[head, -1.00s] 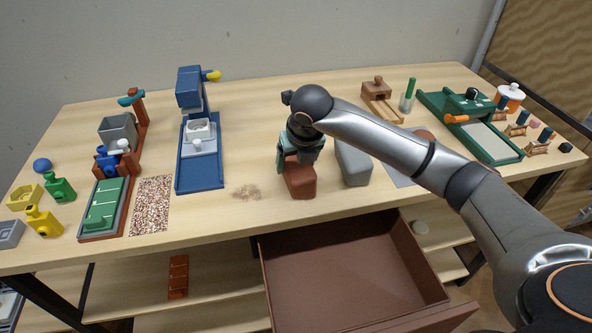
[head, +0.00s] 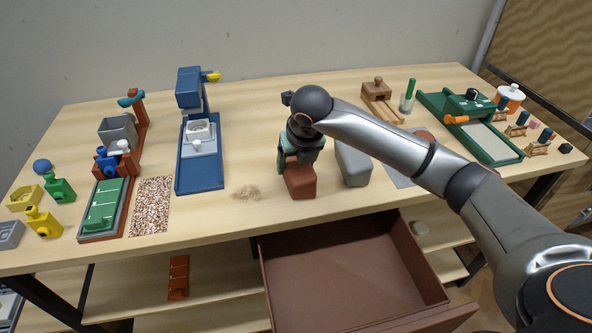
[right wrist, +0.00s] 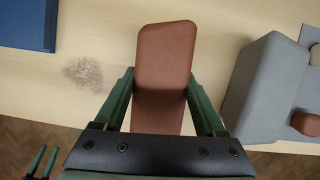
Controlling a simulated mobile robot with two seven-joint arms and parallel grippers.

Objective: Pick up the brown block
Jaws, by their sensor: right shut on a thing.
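The brown block (head: 300,183) is on the table near its front edge, above the open drawer in the head view. My right gripper (head: 299,160) comes down over it from above. In the right wrist view the brown block (right wrist: 166,70) lies between the two green fingers (right wrist: 164,98), which are shut on its sides. The gripper hides the block's far part in the head view. I cannot tell whether the block's underside touches the table. My left gripper is not in the head view.
A grey block (head: 353,165) stands close to the right of the brown block. A blue press-like device (head: 199,170) stands to the left, with a brownish smudge (head: 246,192) between. An open brown drawer (head: 345,265) juts out below the table's front edge.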

